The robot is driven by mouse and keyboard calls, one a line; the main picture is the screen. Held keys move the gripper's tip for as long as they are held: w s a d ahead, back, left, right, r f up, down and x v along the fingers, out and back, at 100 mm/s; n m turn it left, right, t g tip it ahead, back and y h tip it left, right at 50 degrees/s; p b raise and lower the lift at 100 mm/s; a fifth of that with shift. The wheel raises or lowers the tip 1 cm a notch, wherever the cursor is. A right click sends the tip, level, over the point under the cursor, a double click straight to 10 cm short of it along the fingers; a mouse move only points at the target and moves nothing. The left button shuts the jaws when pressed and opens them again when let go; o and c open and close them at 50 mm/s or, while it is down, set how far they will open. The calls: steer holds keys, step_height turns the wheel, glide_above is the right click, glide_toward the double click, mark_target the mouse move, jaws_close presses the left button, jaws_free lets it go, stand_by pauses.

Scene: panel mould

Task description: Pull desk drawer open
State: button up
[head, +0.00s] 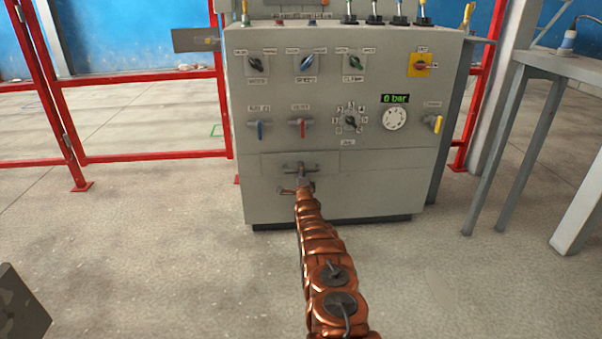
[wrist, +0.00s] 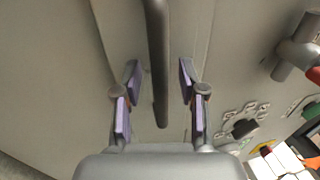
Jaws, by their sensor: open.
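The desk drawer (head: 270,165) is a grey panel low on the front of the grey control desk (head: 375,195). Its front looks flush with the desk face. Its dark bar handle (wrist: 157,50) runs upright through the middle of the wrist view. My gripper (wrist: 160,82) is open, with one purple-padded finger on each side of the bar. A gap shows between the bar and each pad. In the head view my gripper (head: 301,180) is at the drawer front, and it and my copper-coloured arm hide part of the drawer.
The desk face carries knobs, valve levers and a green "0 bar" display (head: 396,98) above the drawer. A grey table (head: 565,68) stands at the right. Red fence rails (head: 150,155) stand behind. The floor (head: 170,260) before the desk is clear.

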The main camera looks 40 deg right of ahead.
steer(key=shift+c, duration=0.3)
jaws_close()
